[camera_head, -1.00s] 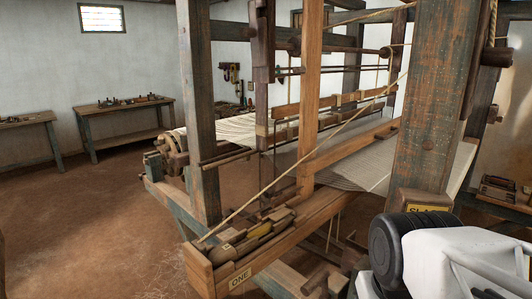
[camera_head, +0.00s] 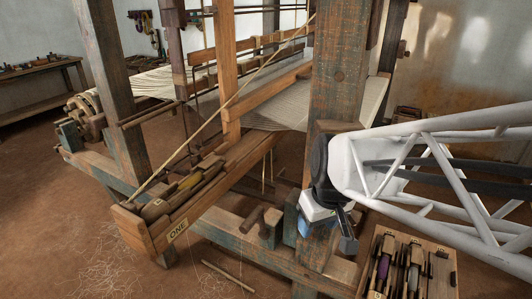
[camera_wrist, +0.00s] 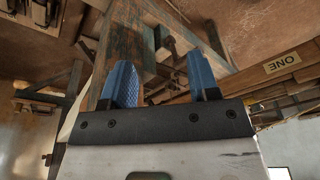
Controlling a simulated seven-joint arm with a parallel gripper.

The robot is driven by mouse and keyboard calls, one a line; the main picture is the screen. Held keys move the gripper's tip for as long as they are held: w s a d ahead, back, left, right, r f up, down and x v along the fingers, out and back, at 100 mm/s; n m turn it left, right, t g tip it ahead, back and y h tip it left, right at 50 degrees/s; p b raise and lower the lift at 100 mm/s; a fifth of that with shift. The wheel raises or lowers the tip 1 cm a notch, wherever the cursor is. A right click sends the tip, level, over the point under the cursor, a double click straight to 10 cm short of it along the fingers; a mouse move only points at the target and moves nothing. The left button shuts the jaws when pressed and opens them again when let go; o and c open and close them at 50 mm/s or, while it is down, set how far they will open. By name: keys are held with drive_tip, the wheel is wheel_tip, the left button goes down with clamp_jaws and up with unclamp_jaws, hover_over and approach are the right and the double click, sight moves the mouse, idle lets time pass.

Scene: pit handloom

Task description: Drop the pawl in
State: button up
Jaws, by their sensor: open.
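My gripper (camera_head: 304,226) is beside the front post of the loom, low down, with its white hand and blue fingers partly seen in the head view. In the wrist view my gripper (camera_wrist: 160,75) has its two blue fingers wide apart with nothing held between them. Beyond the fingertips is the worn blue-brown loom beam (camera_wrist: 128,45), with small dark wooden parts (camera_wrist: 168,42) beside it. I cannot tell which of these is the pawl. In the head view a wooden block with a peg (camera_head: 262,224) sits on the lower beam, left of my gripper.
The wooden box marked ONE (camera_head: 178,232) holds shuttles at the left. A wooden tray (camera_head: 440,263) with several shuttles stands at the lower right. Loose threads lie on the earth floor (camera_head: 95,265).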

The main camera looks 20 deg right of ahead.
drive_tip(key=w+d+f+n, duration=0.1)
drive_tip(key=w+d+f, duration=0.3)
drive_tip(key=d, duration=0.5)
drive_tip(key=w+d+f+n, duration=0.1)
drive_tip(key=w+d+f, duration=0.2)
drive_tip(key=d+f, duration=0.45)
drive_tip(key=n+y, duration=0.3)
drive_tip(key=n, duration=0.1)
hover_over(352, 214)
drive_tip(key=s+d, duration=0.2)
drive_tip(key=shift+t, duration=0.3)
wheel_tip(352, 214, down, 8)
drive_tip(key=shift+a+f, duration=0.15)
drive_tip(key=shift+w+d+f, duration=0.25)
drive_tip(key=shift+w+f, duration=0.05)
drive_tip(key=shift+f, duration=0.15)
drive_tip(key=shift+x, duration=3.75)
drive_tip(key=shift+c, duration=0.3)
clamp_jaws()
